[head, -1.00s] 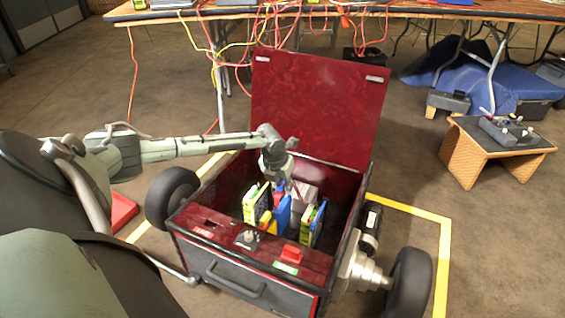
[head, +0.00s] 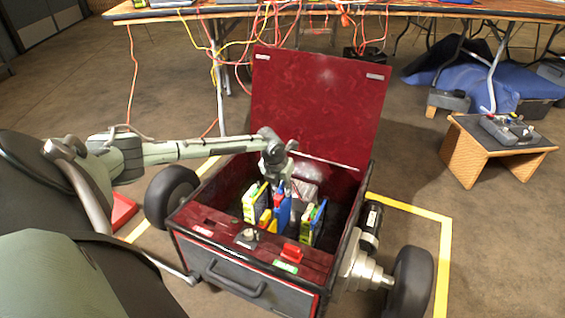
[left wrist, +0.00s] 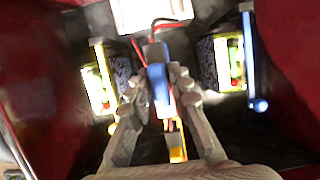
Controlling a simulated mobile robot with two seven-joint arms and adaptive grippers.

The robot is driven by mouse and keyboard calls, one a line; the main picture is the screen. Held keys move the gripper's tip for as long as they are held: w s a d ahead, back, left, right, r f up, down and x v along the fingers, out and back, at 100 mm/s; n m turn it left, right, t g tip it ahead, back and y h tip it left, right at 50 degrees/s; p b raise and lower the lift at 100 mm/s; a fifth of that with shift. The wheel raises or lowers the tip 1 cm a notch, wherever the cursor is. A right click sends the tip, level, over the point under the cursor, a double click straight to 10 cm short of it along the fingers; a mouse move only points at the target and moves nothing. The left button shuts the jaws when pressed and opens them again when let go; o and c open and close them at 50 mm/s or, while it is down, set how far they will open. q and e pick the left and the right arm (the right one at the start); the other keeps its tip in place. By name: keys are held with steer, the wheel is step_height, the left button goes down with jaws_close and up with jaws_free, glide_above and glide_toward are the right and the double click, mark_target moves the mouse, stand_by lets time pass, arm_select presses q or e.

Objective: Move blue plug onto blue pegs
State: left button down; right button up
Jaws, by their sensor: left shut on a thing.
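My left gripper (head: 279,187) reaches down into the open red box on wheels. In the left wrist view its fingers (left wrist: 158,92) are closed around a blue plug (left wrist: 158,85), with a dark cable end and red wire beyond it. In the head view a blue piece (head: 283,212) shows just below the gripper, between two yellow-edged battery-like units. I cannot tell whether it is part of the plug. No blue pegs can be made out clearly. My right gripper is not in view.
The left unit (head: 252,204) and right unit (head: 313,224) stand close on either side. A yellow piece (head: 267,219) is between them. The box's raised lid (head: 318,105) stands behind, and its front panel (head: 250,245) carries a red switch (head: 291,253).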

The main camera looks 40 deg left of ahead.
mark_target(278, 198)
arm_select(q)
steer(key=shift+f+b, duration=0.35)
steer(key=shift+f, duration=0.45)
steer(key=c, duration=1.3)
jaws_free()
steer(key=shift+r, duration=0.1)
steer(key=v, duration=1.2)
steer(key=shift+d, duration=0.1)
